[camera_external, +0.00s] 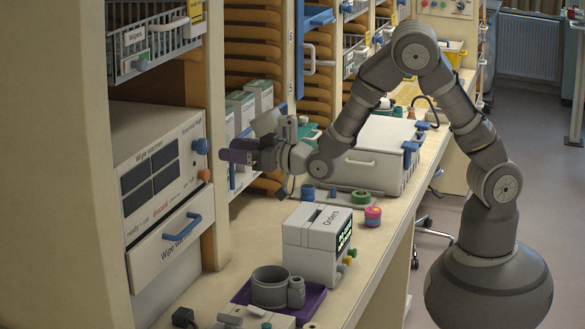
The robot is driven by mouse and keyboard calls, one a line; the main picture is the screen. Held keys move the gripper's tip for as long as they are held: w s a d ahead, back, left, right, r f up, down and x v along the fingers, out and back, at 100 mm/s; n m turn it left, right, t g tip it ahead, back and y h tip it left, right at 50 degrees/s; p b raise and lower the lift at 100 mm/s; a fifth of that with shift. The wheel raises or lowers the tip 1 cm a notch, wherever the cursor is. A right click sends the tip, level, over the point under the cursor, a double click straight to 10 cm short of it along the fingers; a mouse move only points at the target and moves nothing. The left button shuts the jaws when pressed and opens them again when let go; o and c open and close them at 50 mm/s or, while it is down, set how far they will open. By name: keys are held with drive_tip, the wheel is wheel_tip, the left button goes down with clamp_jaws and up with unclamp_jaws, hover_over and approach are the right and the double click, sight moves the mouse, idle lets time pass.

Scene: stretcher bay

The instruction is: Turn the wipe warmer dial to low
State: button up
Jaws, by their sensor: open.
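The wipe warmer (160,215) is a cream box in the left shelving, with dark panels on its front and a drawer with a blue handle below.
A wire basket marked Wipes (150,45) hangs above the warmer. Boxes on a shelf (242,105) stand behind my gripper. On the counter below are a grey Orders box (310,242), a purple tray (300,308) with a grey mug (270,288), and a white lidded case (375,160).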

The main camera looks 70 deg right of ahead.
sight(206, 146)
drive_tip(key=w, duration=0.6)
drive_tip(key=shift+w, duration=0.25)
drive_tip(key=c, duration=1)
